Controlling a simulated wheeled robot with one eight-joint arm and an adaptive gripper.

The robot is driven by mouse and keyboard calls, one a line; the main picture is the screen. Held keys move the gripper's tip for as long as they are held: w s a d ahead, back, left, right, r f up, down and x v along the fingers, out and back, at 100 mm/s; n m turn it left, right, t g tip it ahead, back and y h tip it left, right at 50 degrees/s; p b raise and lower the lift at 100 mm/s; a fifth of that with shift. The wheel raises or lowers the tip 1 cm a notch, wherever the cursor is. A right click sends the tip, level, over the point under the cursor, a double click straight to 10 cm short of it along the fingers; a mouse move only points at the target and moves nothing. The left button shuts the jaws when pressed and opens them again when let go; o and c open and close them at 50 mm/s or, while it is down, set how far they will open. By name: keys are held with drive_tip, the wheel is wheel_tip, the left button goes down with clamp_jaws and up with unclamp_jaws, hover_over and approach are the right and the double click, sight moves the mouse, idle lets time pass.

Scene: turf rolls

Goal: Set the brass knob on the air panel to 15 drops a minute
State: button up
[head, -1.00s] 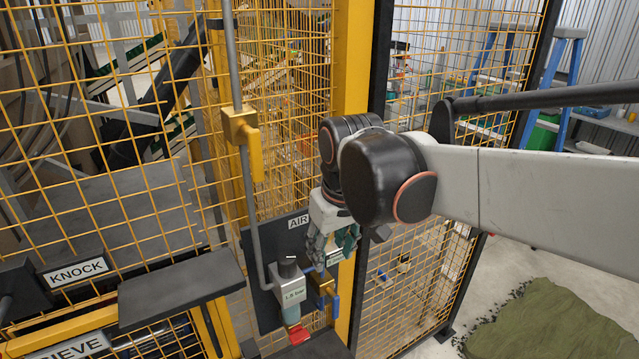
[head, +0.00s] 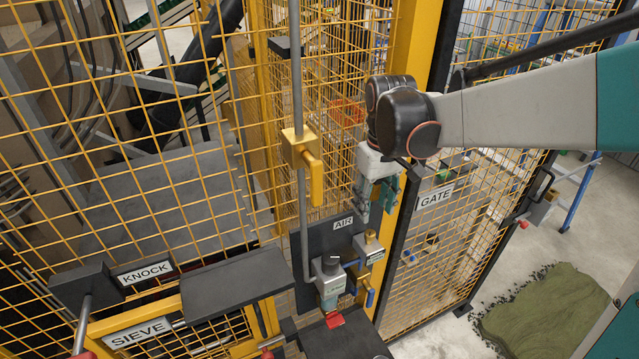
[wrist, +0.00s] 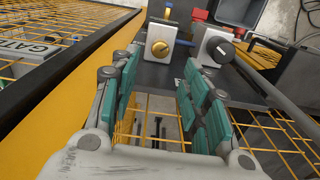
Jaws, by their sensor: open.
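The dark air panel (head: 313,240), labelled AIR, hangs on the yellow mesh by the yellow post. The brass knob (head: 370,236) sits on top of a small fitting at the panel's right side. In the wrist view the brass knob (wrist: 160,48) faces me on a pale block, with a dark mark on its face. Its scale cannot be read. My gripper (head: 377,196) is above the knob, pointing down, apart from it. In the wrist view my gripper (wrist: 160,78) is open and empty, its green-padded fingers short of the knob and either side of its line.
A grey regulator (head: 330,284) with a black knob (wrist: 220,48) stands close left of the brass knob. A blue lever (head: 370,297) and red handle (head: 334,319) are below. A vertical pipe with a yellow valve (head: 301,150) runs left. The GATE sign (head: 436,196) is right.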

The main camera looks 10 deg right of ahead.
sight(370, 232)
wheel_tip(370, 232, down, 9)
drive_tip(key=shift+r, duration=0.1)
idle(0.4)
clamp_jaws()
